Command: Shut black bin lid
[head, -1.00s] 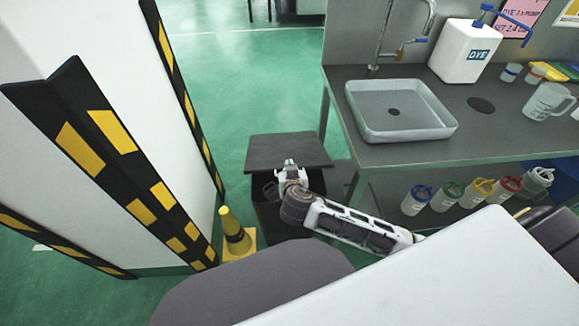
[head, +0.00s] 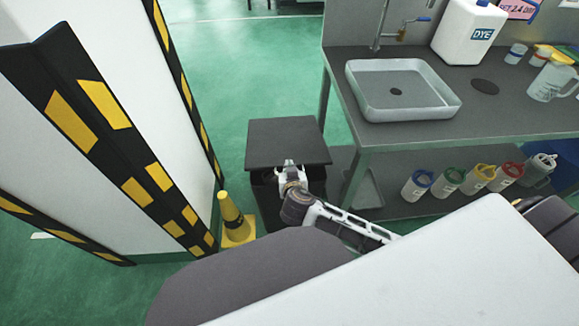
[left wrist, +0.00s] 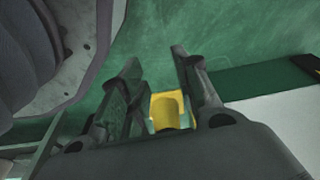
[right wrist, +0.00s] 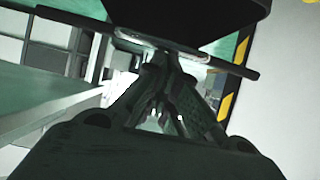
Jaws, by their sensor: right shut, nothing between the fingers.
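The black bin (head: 268,203) stands on the floor beyond my grey base, between the striped pillar and the sink table. Its flat dark lid (head: 287,140) lies over its top; I cannot tell if it is fully down, and a dark band shows under its front edge. My right gripper (head: 289,164) is shut and empty at the lid's front edge. In the right wrist view its fingertips (right wrist: 172,58) are close to the thin lid edge (right wrist: 85,27); contact is unclear. My left gripper (left wrist: 158,62) shows only in its wrist view, open and empty above the floor.
A yellow cone (head: 232,217) stands close left of the bin, beside the striped pillar (head: 130,150). The sink table (head: 440,122) and its lower shelf with several lidded bottles (head: 449,180) are on the right. Green floor (head: 255,60) is free behind the bin.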

